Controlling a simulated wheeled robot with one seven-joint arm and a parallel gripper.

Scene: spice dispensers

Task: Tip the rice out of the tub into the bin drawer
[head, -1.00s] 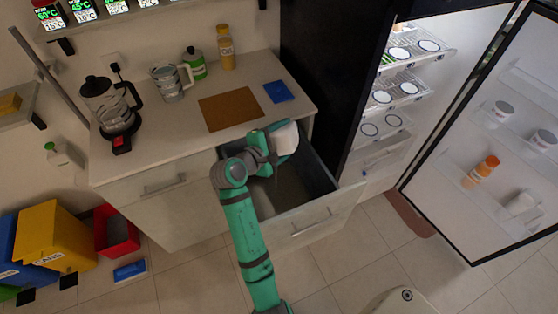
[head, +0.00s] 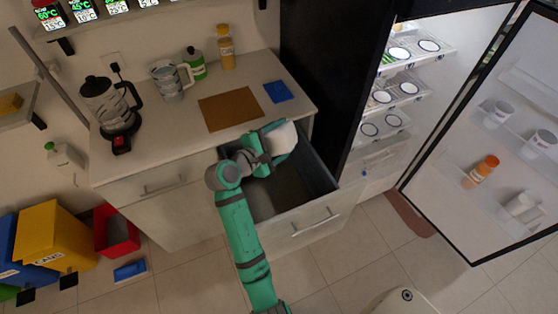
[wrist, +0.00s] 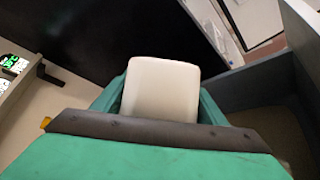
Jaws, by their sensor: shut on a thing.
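The white tub (head: 281,138) is held in my gripper (head: 268,146), over the back part of the open bin drawer (head: 312,204). In the wrist view the tub (wrist: 160,90) shows as a plain pale block between the green fingers of my gripper (wrist: 160,103). The tub looks tilted in the head view, but its opening is not visible. I see no rice in the tub or falling from it. The drawer is pulled out below the counter, with dark walls and a grey-brown floor; part of its inside is hidden by my arm.
The counter (head: 150,146) above the drawer holds a brown board (head: 231,108), a blue cloth-like item (head: 278,92), a kettle (head: 108,106) and bottles. The open fridge (head: 425,75) stands right of the drawer, its door swung out. Bins stand at the lower left.

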